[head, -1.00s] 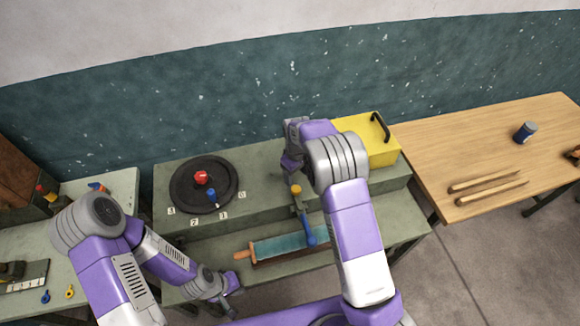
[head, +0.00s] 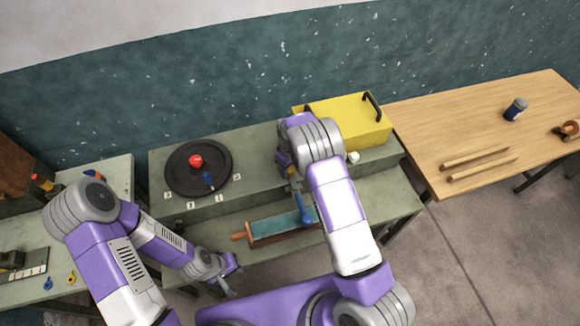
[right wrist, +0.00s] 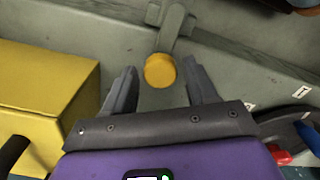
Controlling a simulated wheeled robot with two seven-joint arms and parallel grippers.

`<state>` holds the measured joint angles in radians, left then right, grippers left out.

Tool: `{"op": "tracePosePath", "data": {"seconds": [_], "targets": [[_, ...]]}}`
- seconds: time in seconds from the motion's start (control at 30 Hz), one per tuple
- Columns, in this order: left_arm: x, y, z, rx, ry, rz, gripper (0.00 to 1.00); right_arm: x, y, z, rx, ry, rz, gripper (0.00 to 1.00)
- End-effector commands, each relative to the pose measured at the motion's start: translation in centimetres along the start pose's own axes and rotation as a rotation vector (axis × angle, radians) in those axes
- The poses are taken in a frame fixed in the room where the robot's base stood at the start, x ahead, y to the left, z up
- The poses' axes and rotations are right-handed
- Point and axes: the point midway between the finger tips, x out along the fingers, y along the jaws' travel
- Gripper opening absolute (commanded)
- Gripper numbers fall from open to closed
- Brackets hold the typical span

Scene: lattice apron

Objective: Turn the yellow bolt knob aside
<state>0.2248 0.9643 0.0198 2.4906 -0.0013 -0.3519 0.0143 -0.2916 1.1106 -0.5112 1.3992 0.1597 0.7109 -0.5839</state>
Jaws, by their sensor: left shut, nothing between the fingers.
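The yellow bolt knob (right wrist: 160,70) is a round disc on a grey bar fixed to the grey-green bench, seen in the right wrist view. My right gripper (right wrist: 159,68) is open, with one finger on each side of the knob and a gap to both. How deep the knob lies between the fingers I cannot tell. In the head view my right gripper (head: 286,164) is over the bench's raised step and mostly hides the knob. My left gripper (head: 230,275) is shut and empty, low in front of the bench, away from the knob.
A yellow box (head: 350,118) with black handles stands right of my right gripper. A black round plate (head: 183,185) with red and blue knobs lies to the left. A blue-handled lever (head: 304,212) and a teal trough (head: 273,228) are in front. A wooden table (head: 440,130) stands right.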

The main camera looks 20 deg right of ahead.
Motion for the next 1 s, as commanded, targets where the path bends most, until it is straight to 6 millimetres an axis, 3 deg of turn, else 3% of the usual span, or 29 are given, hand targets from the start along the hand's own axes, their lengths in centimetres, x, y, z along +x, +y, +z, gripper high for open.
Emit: {"op": "tracePosePath", "data": {"seconds": [0.03,0.3,0.67,1.0], "targets": [[0.0,0.0,0.0,0.000,0.000,0.000,0.00,0.0,0.0,0.0,0.000,0.000,0.000,0.49],[0.0,0.0,0.0,0.000,0.000,0.000,0.00,0.0,0.0,0.0,0.000,0.000,0.000,0.09],[0.4,-0.2,0.0,0.000,0.000,0.000,0.00,0.1,0.0,0.0,0.067,0.000,0.000,0.09],[1.7,-0.6,-0.1,0.000,0.000,0.000,0.00,0.1,0.0,0.0,0.327,0.001,0.000,0.09]]}}
